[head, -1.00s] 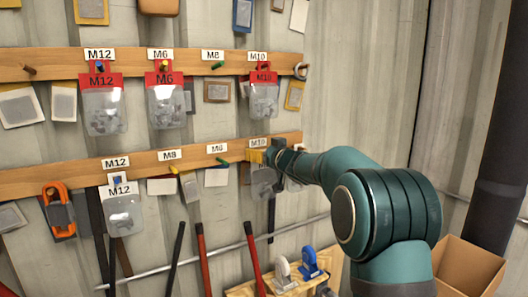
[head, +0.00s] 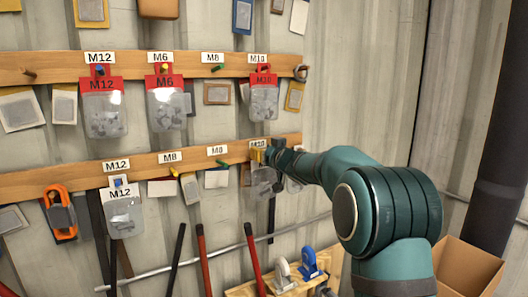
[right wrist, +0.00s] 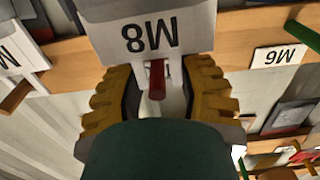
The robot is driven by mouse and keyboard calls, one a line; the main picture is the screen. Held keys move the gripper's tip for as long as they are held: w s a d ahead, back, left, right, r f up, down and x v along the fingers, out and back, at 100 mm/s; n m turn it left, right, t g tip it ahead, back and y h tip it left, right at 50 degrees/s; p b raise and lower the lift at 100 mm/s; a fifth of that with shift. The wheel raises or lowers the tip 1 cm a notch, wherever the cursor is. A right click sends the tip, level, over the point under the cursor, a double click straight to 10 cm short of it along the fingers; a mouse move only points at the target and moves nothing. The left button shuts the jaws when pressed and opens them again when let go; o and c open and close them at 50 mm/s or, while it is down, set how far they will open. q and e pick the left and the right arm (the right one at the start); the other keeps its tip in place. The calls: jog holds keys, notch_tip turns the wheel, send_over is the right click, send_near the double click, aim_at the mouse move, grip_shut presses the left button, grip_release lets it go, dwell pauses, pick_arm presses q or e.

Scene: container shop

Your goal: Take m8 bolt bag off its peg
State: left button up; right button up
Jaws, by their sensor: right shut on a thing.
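The M8 bolt bag shows a white header card marked M8 (right wrist: 152,35), upside down in the right wrist view. Its clear pouch (head: 263,183) hangs below my right gripper in the head view, under the lower rail's right end. My right gripper (head: 259,156) is shut on the top of the bag. Its yellow fingers (right wrist: 160,95) stand on both sides of a red peg (right wrist: 157,80) in the right wrist view. The bag is still at the peg. The fingers and wrist partly hide the bag in the head view. My left gripper is not in view.
A red-topped M10 bag (head: 263,95) hangs above on the upper rail (head: 140,65). M12 (head: 104,105) and M6 (head: 166,100) bags hang further left. A white M12 bag (head: 123,215) is on the lower rail (head: 60,181). An open cardboard box (head: 470,275) stands lower right.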

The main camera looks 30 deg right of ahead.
jog(key=shift+s, duration=0.15)
jog(key=shift+s+r+b, duration=0.2)
jog(key=shift+s+b, duration=0.3)
jog(key=shift+s, duration=1.75)
